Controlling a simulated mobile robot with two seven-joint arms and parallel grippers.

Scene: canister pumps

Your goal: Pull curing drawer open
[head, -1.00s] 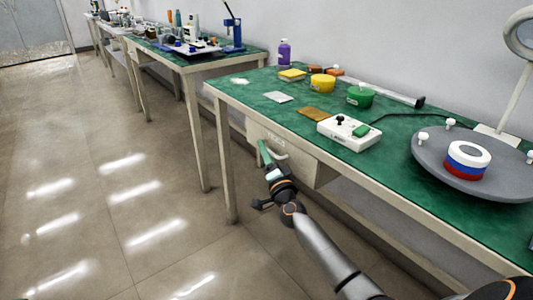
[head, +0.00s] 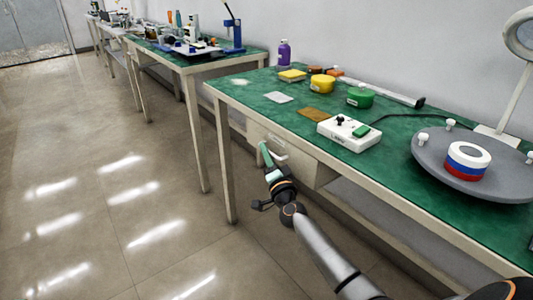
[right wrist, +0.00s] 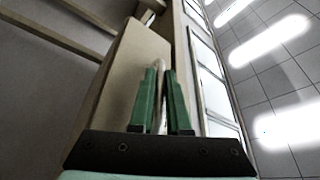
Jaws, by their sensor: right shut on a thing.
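The curing drawer (head: 302,168) is a beige box under the green-topped bench in the head view. Its front faces the aisle and carries a pale bar handle (head: 279,155). My right gripper (head: 264,153) is at this handle, its green fingers shut on it. In the right wrist view, the two green fingers (right wrist: 161,98) stand on either side of the handle (right wrist: 159,112), close against it. The beige drawer body (right wrist: 138,62) shows just behind them. How far the drawer stands out from the bench is hard to tell. My left gripper is not in view.
The bench top (head: 250,96) holds a white control box (head: 349,134), a green tub (head: 360,97), a yellow tub (head: 322,83) and a grey round plate (head: 430,160) with a striped ring. A bench leg (head: 226,165) stands left of the drawer. The aisle floor (head: 120,190) is clear.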

